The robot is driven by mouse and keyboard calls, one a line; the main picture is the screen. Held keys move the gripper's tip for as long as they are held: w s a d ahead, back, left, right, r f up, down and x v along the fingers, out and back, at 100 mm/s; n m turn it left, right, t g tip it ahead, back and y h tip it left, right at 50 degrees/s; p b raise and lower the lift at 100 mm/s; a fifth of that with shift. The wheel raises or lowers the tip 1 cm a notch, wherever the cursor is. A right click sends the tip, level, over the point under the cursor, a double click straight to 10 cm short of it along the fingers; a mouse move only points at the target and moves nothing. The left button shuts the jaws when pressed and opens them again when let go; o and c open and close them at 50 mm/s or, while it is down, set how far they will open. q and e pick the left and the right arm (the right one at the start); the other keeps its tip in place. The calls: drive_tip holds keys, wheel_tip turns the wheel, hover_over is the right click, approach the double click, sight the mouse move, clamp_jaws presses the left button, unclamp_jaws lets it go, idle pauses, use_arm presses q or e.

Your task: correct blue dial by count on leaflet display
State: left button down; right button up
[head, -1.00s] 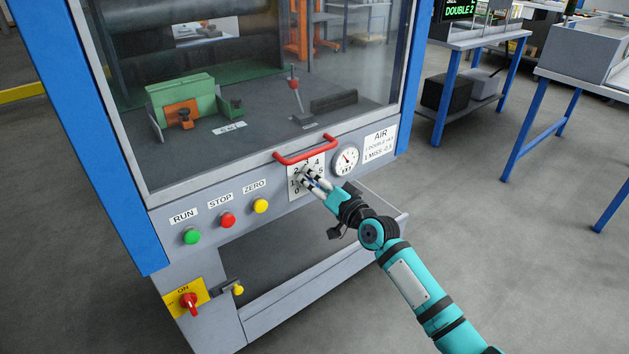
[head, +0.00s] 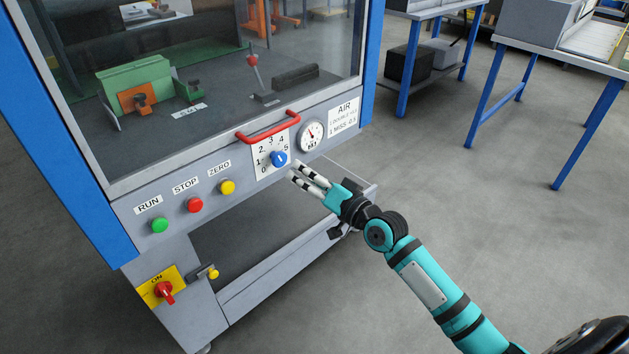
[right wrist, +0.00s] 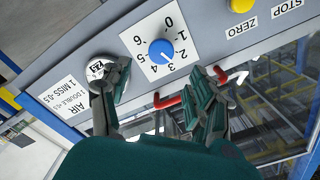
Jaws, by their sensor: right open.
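The blue dial (head: 279,158) sits on a white numbered plate (head: 262,148) on the machine's front panel. It also shows in the right wrist view (right wrist: 161,52), uncovered; I cannot surely tell which number its pale mark points to. My right gripper (head: 297,173) is open and empty, just right of and below the dial in the head view, apart from it. In the right wrist view its fingers (right wrist: 158,79) are spread, with the dial beyond the gap. The round air gauge (head: 311,136) is right of the dial. My left gripper is not in view.
A red handle bar (head: 268,127) juts out just above the dial plate. An AIR card (head: 344,117) is right of the gauge. Yellow (head: 227,187), red (head: 195,204) and green (head: 160,225) buttons line the panel to the left. Open floor lies right of the machine.

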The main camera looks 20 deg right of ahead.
drive_tip(key=shift+v, duration=1.2)
